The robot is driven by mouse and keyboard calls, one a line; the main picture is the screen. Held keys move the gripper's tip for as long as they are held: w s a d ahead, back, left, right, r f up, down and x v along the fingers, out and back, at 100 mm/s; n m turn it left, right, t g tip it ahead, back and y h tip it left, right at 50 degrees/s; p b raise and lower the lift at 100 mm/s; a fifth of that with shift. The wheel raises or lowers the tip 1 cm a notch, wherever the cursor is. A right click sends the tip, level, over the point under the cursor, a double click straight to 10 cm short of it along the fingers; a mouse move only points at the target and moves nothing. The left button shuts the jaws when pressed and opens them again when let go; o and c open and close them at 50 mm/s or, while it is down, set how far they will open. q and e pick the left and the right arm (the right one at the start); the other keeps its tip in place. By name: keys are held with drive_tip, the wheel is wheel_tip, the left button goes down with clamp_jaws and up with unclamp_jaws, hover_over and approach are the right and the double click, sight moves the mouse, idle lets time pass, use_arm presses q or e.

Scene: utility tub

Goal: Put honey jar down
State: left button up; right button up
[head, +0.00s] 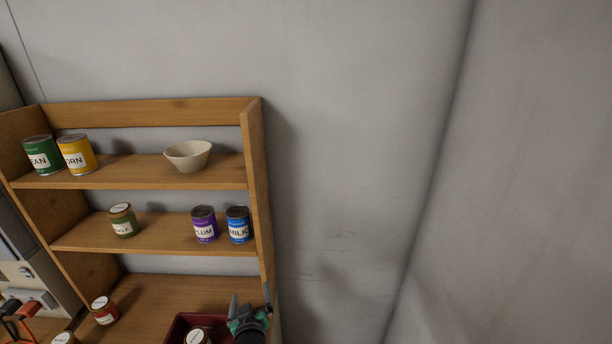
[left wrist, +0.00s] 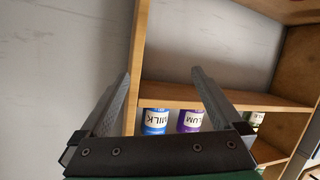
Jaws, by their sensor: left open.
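My left gripper (head: 250,298) is at the bottom of the head view, by the right end of the shelf unit. Its two fingers are apart with nothing between them, as the left wrist view (left wrist: 161,76) also shows. No jar can be read as honey. A jar with a pale lid (head: 197,337) is in a dark red tray (head: 181,325) just left of the gripper, its label cut off. A red-labelled jar (head: 105,311) stands on the lower shelf at left. Another jar top (head: 63,339) shows at the bottom edge. My right gripper is not in view.
The wooden shelf unit (head: 253,150) holds bean (head: 41,158) and corn (head: 77,157) cans and a bowl (head: 188,155) above. A green-labelled jar (head: 123,222), plum (head: 204,226) and milk (head: 238,227) cans stand on the middle shelf. The lower shelf has bare room.

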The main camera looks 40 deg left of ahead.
use_arm(q)
drive_tip(key=w+d+r+m+t+h, duration=0.1)
drive_tip(key=w+d+r+t, duration=0.25)
drive_tip(key=r, duration=0.65)
drive_tip(key=w+d+r+m+t+h, duration=0.1)
drive_tip(key=w+d+r+m+t, duration=0.15)
drive_tip(key=d+r, duration=0.45)
drive_tip(key=w+d+r+m+t+h, duration=0.1)
drive_tip(key=w+d+r+t, duration=0.15)
drive_tip(key=r, duration=0.95)
drive_tip(key=s+d+r+m+t+h, duration=0.3)
drive_tip(key=s+d+r+t+h, duration=0.15)
drive_tip(key=r, duration=0.45)
drive_tip(key=s+d+r+m+t+h, duration=0.35)
drive_tip(key=s+d+r, duration=0.2)
drive_tip(key=r, duration=0.35)
drive_tip(key=s+d+r+m+t+h, duration=0.3)
drive_tip(key=s+d+r+m, duration=0.15)
drive_tip(key=r, duration=0.35)
wheel_tip(320, 180, up, 15)
drive_tip(key=p, duration=1.5)
wheel_tip(320, 180, down, 38)
drive_tip(key=b, duration=3.8)
drive_tip(key=shift+s+a+n, duration=0.15)
drive_tip(key=shift+s+n, duration=0.1)
drive_tip(key=shift+n, duration=0.1)
